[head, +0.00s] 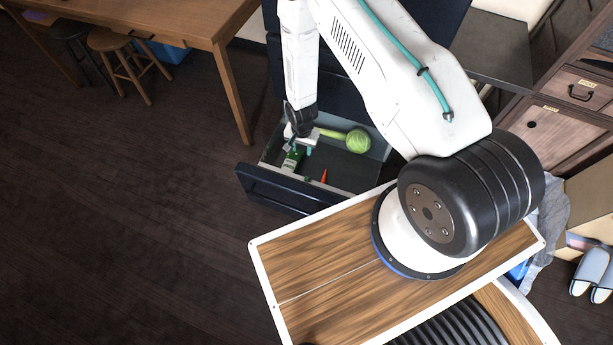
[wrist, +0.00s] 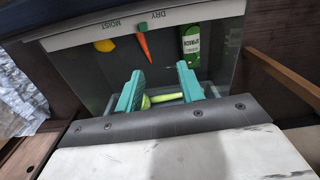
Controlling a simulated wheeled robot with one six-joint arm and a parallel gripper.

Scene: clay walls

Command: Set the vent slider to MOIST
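The open drawer (head: 262,185) has a pale rim strip (wrist: 205,12) printed with MOIST (wrist: 103,25) and DRY (wrist: 156,15) in the wrist view. A small green piece (wrist: 140,28) shows between the two words; I cannot tell whether it is the vent slider or the top of the carrot (wrist: 145,46). The labels are too small to read in the head view. My gripper (wrist: 160,86) is open, its two teal fingers apart, and it reaches down over the drawer. It also shows in the head view (head: 301,149), away from the labelled strip. No vent slider is clearly visible.
The drawer holds a round green cabbage (head: 358,141), a pale green stalk (head: 331,133) partly behind my fingers, a green carton (wrist: 191,46) and a yellow item (wrist: 104,45). A wooden table (head: 190,28) and stools (head: 120,55) stand at upper left. The floor at left is clear.

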